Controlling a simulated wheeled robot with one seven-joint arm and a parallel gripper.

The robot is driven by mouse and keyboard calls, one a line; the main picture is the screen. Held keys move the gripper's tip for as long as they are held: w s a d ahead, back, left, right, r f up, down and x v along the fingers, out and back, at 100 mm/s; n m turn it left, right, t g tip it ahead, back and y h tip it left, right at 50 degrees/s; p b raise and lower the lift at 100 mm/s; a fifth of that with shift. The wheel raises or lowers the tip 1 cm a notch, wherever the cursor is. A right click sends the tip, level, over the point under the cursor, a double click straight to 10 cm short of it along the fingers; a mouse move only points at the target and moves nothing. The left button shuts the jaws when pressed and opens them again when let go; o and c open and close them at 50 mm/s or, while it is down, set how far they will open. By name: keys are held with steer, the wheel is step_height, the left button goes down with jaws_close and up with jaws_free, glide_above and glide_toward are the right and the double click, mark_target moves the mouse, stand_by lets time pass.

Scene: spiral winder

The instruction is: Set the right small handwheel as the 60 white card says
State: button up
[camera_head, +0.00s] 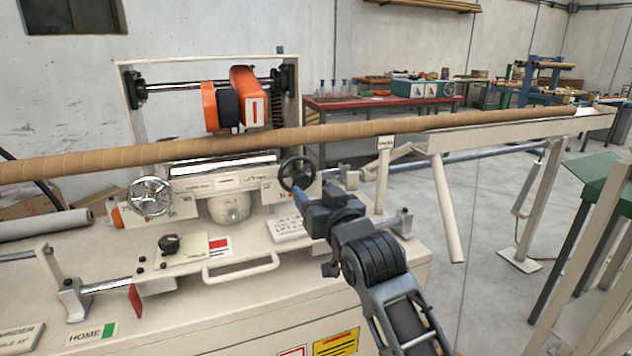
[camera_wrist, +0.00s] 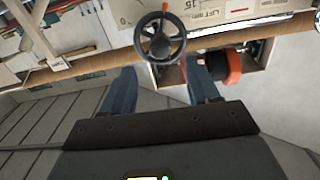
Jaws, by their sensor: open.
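The right small handwheel (camera_head: 297,173) is black and sits on the front of the winder's head, right of the middle. It also shows in the wrist view (camera_wrist: 162,36), upside down, with an orange-red mark or handle at its top edge. My gripper (camera_head: 304,199) is just in front of and below this wheel. In the wrist view its two blue fingers (camera_wrist: 162,84) are apart, with nothing between them; the wheel appears just beyond their tips. A white card (camera_head: 290,228) with dark print lies on the bench below the wheel; its text is too small to read.
A silver handwheel (camera_head: 149,196) is at the left. A long brown tube (camera_head: 350,132) crosses above the wheels. A black knob (camera_head: 168,243) and a white handle bar (camera_head: 240,267) are on the bench front.

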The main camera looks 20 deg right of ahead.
mark_target(303, 180)
steer(key=w, duration=0.6)
steer(key=shift+w, duration=0.25)
steer(key=shift+c, duration=0.2)
steer(key=c, duration=1)
